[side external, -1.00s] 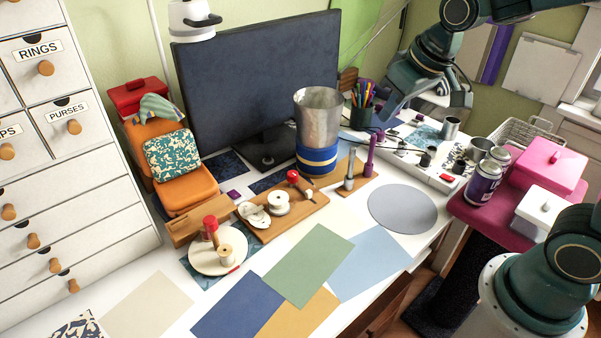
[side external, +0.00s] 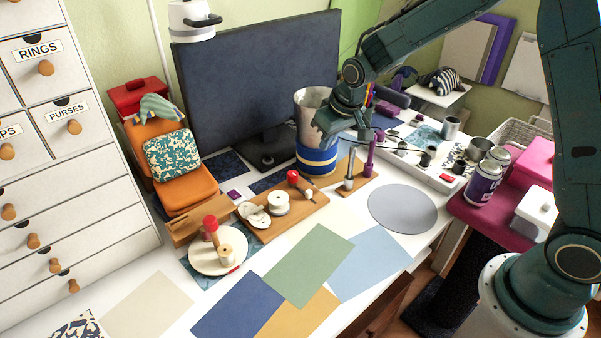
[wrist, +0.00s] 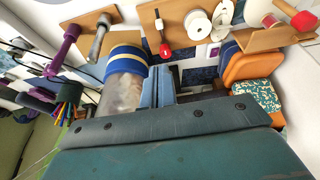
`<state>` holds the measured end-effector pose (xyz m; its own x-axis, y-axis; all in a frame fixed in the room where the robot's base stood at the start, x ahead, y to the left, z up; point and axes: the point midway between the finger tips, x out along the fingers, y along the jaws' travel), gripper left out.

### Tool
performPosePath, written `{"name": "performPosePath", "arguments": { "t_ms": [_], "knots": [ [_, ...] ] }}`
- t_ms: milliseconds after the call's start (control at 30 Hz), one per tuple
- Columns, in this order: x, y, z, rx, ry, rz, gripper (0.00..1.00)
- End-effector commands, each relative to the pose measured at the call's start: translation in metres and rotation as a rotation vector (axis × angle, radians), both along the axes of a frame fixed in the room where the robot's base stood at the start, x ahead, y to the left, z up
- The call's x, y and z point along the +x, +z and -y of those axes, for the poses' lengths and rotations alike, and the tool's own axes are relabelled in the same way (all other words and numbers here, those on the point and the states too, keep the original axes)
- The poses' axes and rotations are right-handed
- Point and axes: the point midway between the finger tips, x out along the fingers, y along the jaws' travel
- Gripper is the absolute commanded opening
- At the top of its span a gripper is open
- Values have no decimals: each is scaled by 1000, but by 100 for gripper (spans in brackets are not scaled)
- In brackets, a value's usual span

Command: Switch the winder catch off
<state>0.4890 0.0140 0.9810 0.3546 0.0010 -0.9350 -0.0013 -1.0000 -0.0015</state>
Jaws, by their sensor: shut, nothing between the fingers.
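A wooden board (side external: 313,205) carries white spools (side external: 277,203) and a lever with a red knob (side external: 293,176); this looks like the winder, and the red-knobbed lever may be its catch. In the wrist view the lever's red end (wrist: 165,50) and the white spools (wrist: 197,24) show near the top. My gripper (side external: 322,138) is shut and empty, in front of the metal cylinder with the blue band (side external: 318,160), above and behind the board. Its closed fingers show in the wrist view (wrist: 158,82), apart from the lever. The catch's setting is too small to tell.
A smaller board with a grey post (side external: 349,172) and a purple handle (side external: 369,155) stands right of the winder. A round plate (side external: 218,251) with a red-topped piece lies front left. A monitor (side external: 255,85) stands behind. Flat coloured sheets (side external: 308,265) cover the front.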

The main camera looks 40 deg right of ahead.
Motion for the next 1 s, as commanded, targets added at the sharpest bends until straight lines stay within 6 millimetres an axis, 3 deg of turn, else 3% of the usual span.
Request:
{"name": "performPosePath", "arguments": {
  "t_ms": [200, 433, 600, 1000],
  "knots": [
    [21, -44, -2, -1, 1, -17, 0],
    [33, -75, -4, -1, 1, -25, 0],
    [37, -84, -4, -2, 2, -25, 0],
    [37, -85, -4, -2, 2, -26, 0]
  ]
}}
